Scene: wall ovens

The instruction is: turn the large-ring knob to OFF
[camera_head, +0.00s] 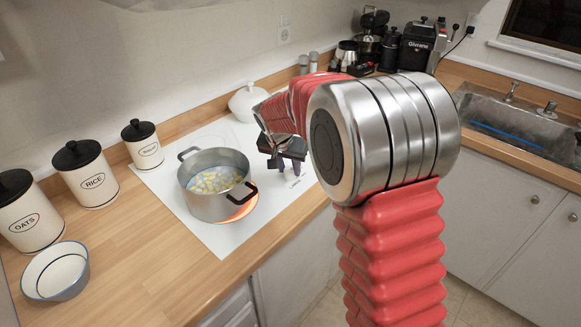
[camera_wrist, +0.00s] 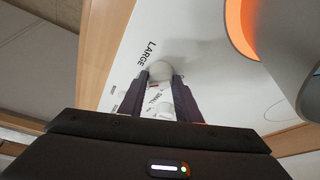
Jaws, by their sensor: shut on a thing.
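My gripper (camera_head: 288,163) is down at the right part of the white cooktop (camera_head: 218,240), with its fingers pointing at the surface. The word LARGE is printed beside this knob. Which way the held knob points cannot be told. In the head view the knobs are hidden by my gripper.
A steel pot (camera_head: 216,204) with pale pieces in liquid stands on a glowing orange ring (camera_head: 240,208), left of my gripper. A white lidded pot (camera_head: 247,102) is behind. Canisters (camera_head: 143,146) and a bowl (camera_head: 56,272) stand left. The front wooden counter is clear.

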